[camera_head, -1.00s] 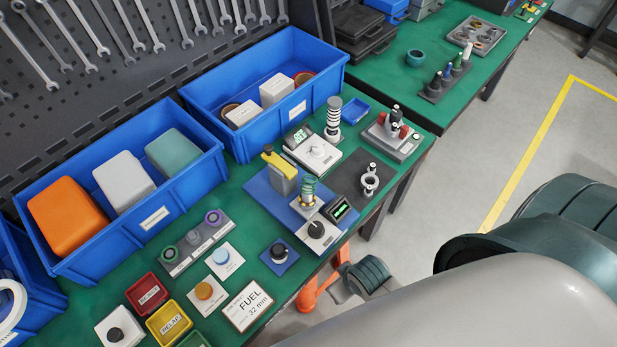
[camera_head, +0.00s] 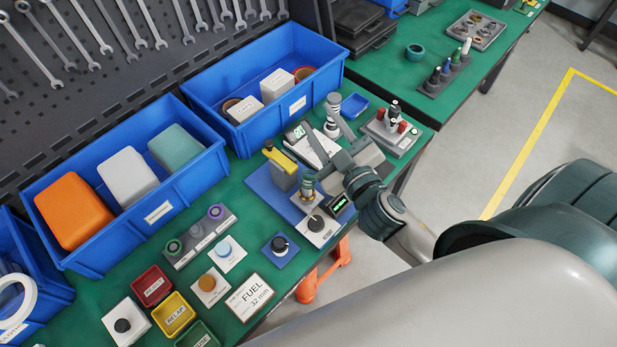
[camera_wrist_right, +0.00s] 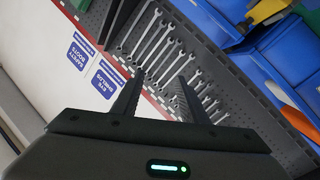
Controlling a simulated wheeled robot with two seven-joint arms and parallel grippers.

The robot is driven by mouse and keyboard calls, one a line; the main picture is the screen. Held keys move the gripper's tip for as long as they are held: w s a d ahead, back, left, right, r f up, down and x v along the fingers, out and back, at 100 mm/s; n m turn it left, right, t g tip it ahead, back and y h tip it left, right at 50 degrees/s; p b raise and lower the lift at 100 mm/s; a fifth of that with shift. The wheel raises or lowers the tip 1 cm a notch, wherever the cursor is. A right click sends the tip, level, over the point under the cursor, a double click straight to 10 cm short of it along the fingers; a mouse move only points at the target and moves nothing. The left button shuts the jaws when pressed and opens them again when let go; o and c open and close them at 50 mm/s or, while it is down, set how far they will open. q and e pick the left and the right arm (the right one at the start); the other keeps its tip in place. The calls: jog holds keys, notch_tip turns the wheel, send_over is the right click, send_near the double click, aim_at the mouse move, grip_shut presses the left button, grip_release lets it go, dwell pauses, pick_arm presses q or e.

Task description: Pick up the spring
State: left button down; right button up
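A green coil spring (camera_head: 307,186) stands upright on a brass-coloured seat on the blue-based tester (camera_head: 268,186), beside its yellow-topped post (camera_head: 280,160). In the right wrist view the two fingers (camera_wrist_right: 160,76) are apart and empty, with no spring visible. My left gripper is not in view.
Blue bins (camera_head: 120,235) with blocks line the back under a wrench board (camera_head: 120,65). A red-knobbed fixture (camera_head: 392,130) stands right of my gripper. Coloured trays (camera_head: 172,318) lie in front.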

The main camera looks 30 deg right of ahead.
jog(key=a+r+n+t+y, duration=0.2)
jog(key=a+r+n+y, duration=0.4)
jog(key=r, duration=0.2)
jog(key=s+a+r+n+g+y, duration=0.1)
jog(key=s+a+n+g+y, duration=0.95)
jog(key=n, duration=0.65)
notch_tip(320, 180, down, 11)
jog(key=d+n+g+h+p, duration=0.1)
jog(key=d+n+g+h, duration=0.25)
jog(key=g+h, duration=0.2)
jog(key=w+d+f+h, duration=0.1)
jog(key=d+f+h, duration=0.1)
jog(key=d+h, duration=0.2)
jog(key=w+d+f+t+h, duration=0.1)
jog(key=d+h, duration=0.3)
jog(key=d, duration=0.6)
jog(key=shift+w+f+m, duration=0.35)
jog(key=shift+w+f, duration=0.05)
jog(key=shift+f, duration=0.1)
jog(key=shift+d, duration=0.1)
